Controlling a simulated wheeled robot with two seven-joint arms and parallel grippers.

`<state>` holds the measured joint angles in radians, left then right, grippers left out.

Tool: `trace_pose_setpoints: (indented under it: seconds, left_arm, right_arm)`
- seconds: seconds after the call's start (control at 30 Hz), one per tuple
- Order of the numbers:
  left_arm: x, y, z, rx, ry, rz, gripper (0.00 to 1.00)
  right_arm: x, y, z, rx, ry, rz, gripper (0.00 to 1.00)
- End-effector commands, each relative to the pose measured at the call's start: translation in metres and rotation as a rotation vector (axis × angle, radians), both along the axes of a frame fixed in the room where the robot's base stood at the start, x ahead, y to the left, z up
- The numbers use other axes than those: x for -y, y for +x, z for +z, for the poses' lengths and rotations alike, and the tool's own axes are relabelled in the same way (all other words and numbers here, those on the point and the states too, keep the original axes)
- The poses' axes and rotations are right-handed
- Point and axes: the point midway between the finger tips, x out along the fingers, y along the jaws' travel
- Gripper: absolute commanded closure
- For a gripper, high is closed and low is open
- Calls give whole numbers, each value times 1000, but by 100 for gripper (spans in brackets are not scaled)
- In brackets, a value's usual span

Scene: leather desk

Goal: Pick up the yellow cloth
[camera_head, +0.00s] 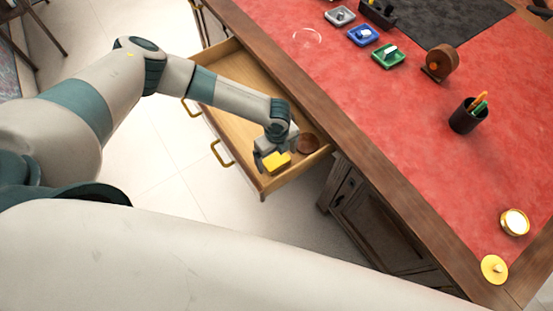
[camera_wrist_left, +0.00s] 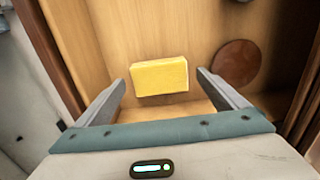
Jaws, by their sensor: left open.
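The yellow cloth (camera_head: 277,162) is a small folded yellow block lying in the open desk drawer, near its front right corner. In the left wrist view the yellow cloth (camera_wrist_left: 159,76) lies flat on the drawer floor, ahead of and between the fingers. My left gripper (camera_head: 270,160) is over the drawer, right at the cloth. In the wrist view its two fingers (camera_wrist_left: 160,88) are spread wide, one on each side of the cloth, with nothing between them touching it. My right gripper does not show.
The open wooden drawer (camera_head: 233,122) has low walls around the cloth. A round brown disc (camera_head: 308,143) lies in it, right of the cloth. The red leather desk (camera_head: 400,130) holds coloured trays, a pen cup (camera_head: 467,117) and yellow-gold round items near the right corner.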

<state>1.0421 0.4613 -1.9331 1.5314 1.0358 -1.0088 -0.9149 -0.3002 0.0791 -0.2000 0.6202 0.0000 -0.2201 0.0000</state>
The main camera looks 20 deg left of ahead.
Motion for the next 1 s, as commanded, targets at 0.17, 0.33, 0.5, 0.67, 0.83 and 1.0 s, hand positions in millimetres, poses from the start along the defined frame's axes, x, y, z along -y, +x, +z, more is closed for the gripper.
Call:
trace_pose_setpoints:
  seconds: [0.17, 0.33, 0.5, 0.67, 0.83, 1.0]
  left_arm:
    - [0, 0, -14, 0, 1, 2, 8]
    - [0, 0, -16, 0, 0, 1, 8]
    - [0, 0, -15, 0, 0, 1, 8]
    - [0, 0, -15, 0, 0, 1, 8]
    - [0, 0, -15, 0, 0, 1, 48]
    - [0, 0, -15, 0, 0, 1, 52]
  right_arm:
    - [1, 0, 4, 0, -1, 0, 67]
    - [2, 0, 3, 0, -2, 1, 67]
    - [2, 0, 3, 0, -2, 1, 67]
    - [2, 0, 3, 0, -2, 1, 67]
    - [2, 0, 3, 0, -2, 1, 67]
    - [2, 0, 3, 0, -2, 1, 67]
